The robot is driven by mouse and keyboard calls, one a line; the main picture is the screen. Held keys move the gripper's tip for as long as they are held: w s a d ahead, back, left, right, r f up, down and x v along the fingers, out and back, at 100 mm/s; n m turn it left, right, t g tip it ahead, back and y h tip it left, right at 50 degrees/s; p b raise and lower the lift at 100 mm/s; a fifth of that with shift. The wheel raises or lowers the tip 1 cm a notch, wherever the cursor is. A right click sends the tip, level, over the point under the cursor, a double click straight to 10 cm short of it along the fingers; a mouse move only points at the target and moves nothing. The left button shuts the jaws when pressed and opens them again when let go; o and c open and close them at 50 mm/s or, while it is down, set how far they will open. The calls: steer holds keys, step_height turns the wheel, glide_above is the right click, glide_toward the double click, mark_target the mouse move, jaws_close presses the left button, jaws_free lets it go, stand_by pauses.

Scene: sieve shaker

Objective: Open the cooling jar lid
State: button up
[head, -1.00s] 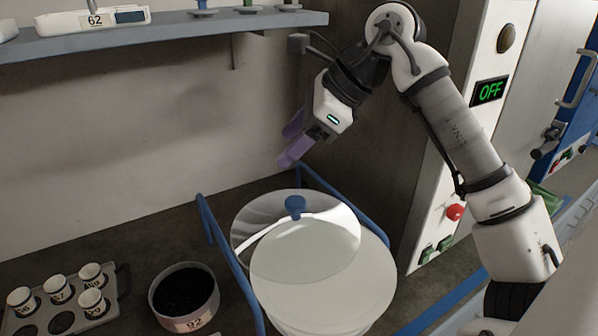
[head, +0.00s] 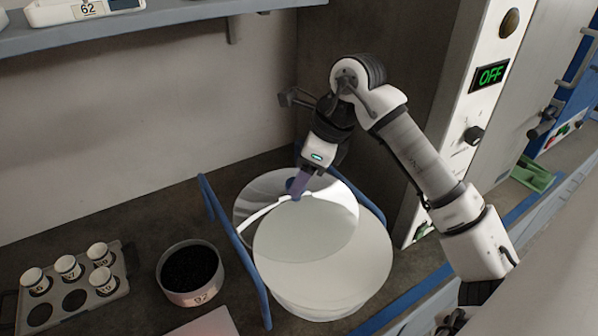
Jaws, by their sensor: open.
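The cooling jar (head: 322,262) is a large pale round vessel on the bench, between blue side rails. Its clear round lid (head: 262,195), with a light rim, shows at the jar's back left and looks offset from the jar's pale disc. The jaws are open. I cannot tell whether the fingers touch the knob.
A blue rail (head: 238,255) runs along the jar's left side. A dark-filled bowl marked 92 (head: 190,273) and a rack (head: 75,303) of small numbered cups stand to the left. A shelf (head: 170,18) hangs above. A tall cabinet with an OFF display (head: 491,75) stands at right.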

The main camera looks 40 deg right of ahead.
steer(key=shift+x, duration=1.05)
jaws_close()
steer(key=w, duration=0.3)
steer(key=w+b, duration=0.1)
steer(key=w, duration=0.2)
steer(key=w+b, duration=0.1)
steer(key=w, duration=0.2)
steer(key=shift+w+d, duration=0.3)
steer(key=shift+w, duration=0.05)
jaws_free()
steer(key=shift+r, duration=0.1)
